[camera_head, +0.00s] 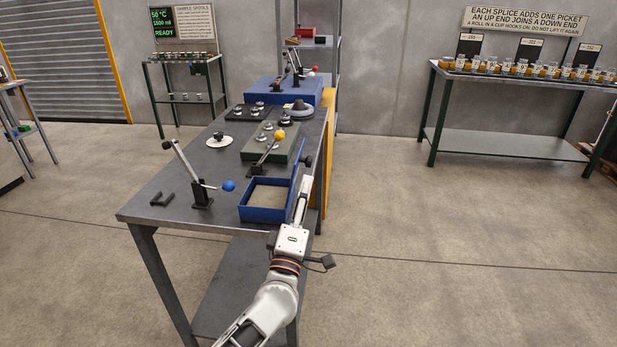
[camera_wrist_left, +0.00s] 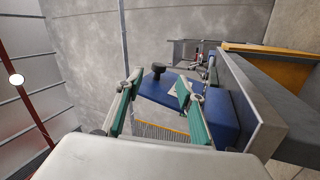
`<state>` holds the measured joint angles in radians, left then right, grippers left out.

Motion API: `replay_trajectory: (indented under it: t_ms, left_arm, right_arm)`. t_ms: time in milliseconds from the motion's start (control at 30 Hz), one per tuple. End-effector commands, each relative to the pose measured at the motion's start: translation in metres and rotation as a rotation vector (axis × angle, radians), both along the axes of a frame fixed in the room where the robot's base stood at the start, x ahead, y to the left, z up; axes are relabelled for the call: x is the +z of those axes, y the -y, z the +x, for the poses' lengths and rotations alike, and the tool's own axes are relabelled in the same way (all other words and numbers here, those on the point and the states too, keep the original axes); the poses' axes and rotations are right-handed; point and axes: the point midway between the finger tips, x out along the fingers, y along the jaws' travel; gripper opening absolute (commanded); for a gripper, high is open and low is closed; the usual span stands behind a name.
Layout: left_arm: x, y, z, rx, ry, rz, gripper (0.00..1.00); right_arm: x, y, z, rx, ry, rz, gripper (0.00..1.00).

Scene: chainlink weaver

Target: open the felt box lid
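The felt box (camera_head: 241,213) is a blue open-topped box with a tan inside, at the near right corner of the table. Its blue lid (camera_head: 296,170) stands up steeply along the right side, with a dark knob (camera_head: 308,161) near its top. My left gripper (camera_head: 303,184) is beside the lid's outer face, below the knob; I cannot tell whether it touches. In the left wrist view the gripper (camera_wrist_left: 159,84) has its green-padded fingers apart, with blue panel (camera_wrist_left: 157,91) and a dark knob (camera_wrist_left: 158,69) beyond them. My right gripper is out of view.
A lever with a blue ball (camera_head: 228,186) stands left of the box on the grey table (camera_head: 150,211). A green block (camera_head: 258,154) with a yellow-balled lever lies behind it. A dark bracket (camera_head: 161,200) lies near the left edge. Open floor lies to the right.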

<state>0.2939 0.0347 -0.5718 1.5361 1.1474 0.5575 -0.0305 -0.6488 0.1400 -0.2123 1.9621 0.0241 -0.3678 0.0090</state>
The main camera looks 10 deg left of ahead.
Motion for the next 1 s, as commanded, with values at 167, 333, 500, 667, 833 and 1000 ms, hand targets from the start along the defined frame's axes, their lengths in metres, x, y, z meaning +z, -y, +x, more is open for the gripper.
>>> replay_trajectory:
  t_ms: [167,333,500,667,833,1000]
  left_arm:
    - [-0.008,-0.002,-0.018,-0.001,0.0,0.0,0.38]
    - [-0.008,-0.002,-0.023,-0.001,0.001,-0.001,0.38]
    - [-0.009,-0.002,-0.023,-0.001,0.001,-0.001,0.38]
    - [-0.016,-0.003,-0.028,0.0,-0.002,0.03,0.38]
    - [-0.063,-0.003,-0.064,-0.012,-0.03,0.244,0.38]
    - [-0.145,-0.01,-0.127,-0.047,-0.106,0.621,0.38]
  right_arm:
    - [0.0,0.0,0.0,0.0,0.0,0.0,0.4]
    - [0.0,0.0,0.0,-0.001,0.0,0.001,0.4]
    - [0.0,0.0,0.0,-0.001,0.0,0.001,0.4]
    - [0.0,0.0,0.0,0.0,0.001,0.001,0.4]
    - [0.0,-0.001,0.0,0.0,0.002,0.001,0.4]
    - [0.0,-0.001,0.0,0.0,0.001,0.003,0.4]
